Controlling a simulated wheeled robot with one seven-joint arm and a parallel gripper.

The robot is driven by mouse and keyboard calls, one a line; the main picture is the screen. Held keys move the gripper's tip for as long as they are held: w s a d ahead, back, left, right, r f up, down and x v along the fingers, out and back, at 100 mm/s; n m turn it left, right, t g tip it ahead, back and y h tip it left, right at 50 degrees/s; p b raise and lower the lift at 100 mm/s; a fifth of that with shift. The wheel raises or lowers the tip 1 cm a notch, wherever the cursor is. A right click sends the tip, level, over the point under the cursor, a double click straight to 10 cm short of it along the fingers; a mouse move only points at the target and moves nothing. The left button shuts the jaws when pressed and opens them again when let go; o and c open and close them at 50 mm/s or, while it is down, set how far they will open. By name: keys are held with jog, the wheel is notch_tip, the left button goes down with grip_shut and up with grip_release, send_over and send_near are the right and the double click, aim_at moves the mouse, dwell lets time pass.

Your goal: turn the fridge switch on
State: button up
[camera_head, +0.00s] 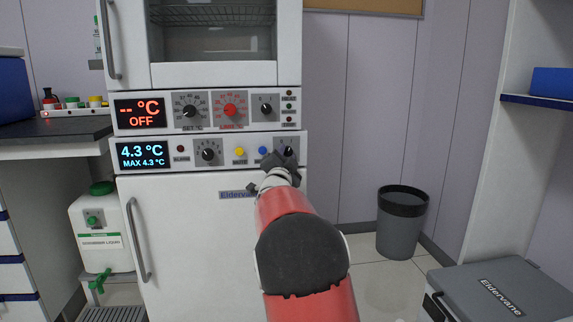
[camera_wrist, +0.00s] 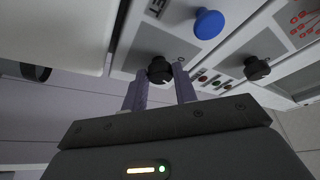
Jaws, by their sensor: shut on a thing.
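The fridge switch is a black rotary knob (camera_head: 288,151) at the right end of the lower control panel (camera_head: 222,153). The lower display (camera_head: 142,155) is lit and reads 4.3 °C, MAX 4.3 °C. My gripper (camera_head: 280,163) is at this knob, and the arm hides part of the panel below it. In the wrist view the two fingers of my gripper (camera_wrist: 161,88) are shut on the black knob (camera_wrist: 160,68), one finger on each side. The knob's exact pointer direction is hard to read.
A blue button (camera_wrist: 208,24) lies beside the held knob. The upper panel has another black knob (camera_head: 266,107), a red dial (camera_head: 230,110) and a red display (camera_head: 140,112) reading OFF. The fridge door (camera_head: 185,245) below is closed. A grey bin (camera_head: 402,230) stands to the right.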

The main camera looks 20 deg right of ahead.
jog(key=shift+m+g, duration=0.6)
jog(key=shift+m, duration=0.7)
jog(key=o, duration=1)
jog(key=v, duration=0.7)
jog(key=shift+s+a+b, duration=0.25)
jog(key=shift+a+b, duration=0.05)
jog(key=shift+a, duration=0.05)
